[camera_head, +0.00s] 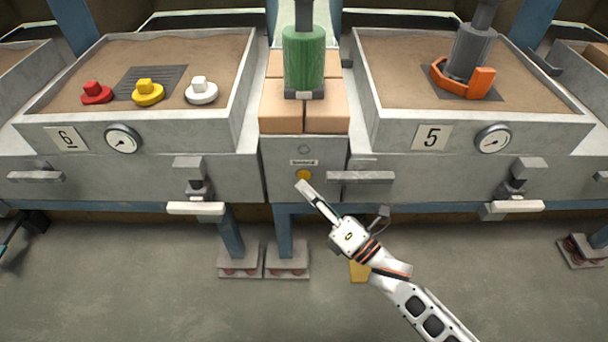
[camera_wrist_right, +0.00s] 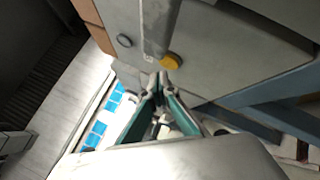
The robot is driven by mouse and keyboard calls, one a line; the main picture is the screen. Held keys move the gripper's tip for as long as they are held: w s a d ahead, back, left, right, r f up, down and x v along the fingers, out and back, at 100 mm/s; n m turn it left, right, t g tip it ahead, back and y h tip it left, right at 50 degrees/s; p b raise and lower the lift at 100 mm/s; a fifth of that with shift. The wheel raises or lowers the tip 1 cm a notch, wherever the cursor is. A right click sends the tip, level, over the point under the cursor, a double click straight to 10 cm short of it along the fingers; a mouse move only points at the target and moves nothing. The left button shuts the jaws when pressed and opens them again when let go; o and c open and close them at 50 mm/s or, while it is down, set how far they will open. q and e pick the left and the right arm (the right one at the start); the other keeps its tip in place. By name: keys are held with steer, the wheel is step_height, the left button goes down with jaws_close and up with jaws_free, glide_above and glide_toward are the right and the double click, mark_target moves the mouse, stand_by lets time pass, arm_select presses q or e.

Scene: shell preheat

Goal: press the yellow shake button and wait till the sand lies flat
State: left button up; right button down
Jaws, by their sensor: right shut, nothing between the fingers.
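The yellow shake button (camera_head: 303,175) sits on the grey front panel between the two sand boxes, and it also shows in the right wrist view (camera_wrist_right: 171,61). My right gripper (camera_head: 301,187) is shut and empty, its tips just below the button; in the wrist view the closed fingertips (camera_wrist_right: 158,78) are close beside it. I cannot tell whether they touch it. The sand in box 6 (camera_head: 210,52) at left looks mostly level around a dark grate, and the sand in box 5 (camera_head: 385,60) at right surrounds a grey cylinder.
Red (camera_head: 96,93), yellow (camera_head: 148,92) and white (camera_head: 201,91) knob-like pieces stand in box 6. A green cylinder (camera_head: 304,60) stands on the bricks above the panel. A bar handle (camera_head: 362,177) juts out right of the button. The floor in front is mostly clear.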

steer(key=shift+w, duration=0.15)
stand_by(0.4)
steer(key=shift+w, duration=0.25)
steer(key=shift+w+b, duration=0.3)
steer(key=shift+w, duration=0.15)
stand_by(0.9)
steer(key=shift+s, duration=0.85)
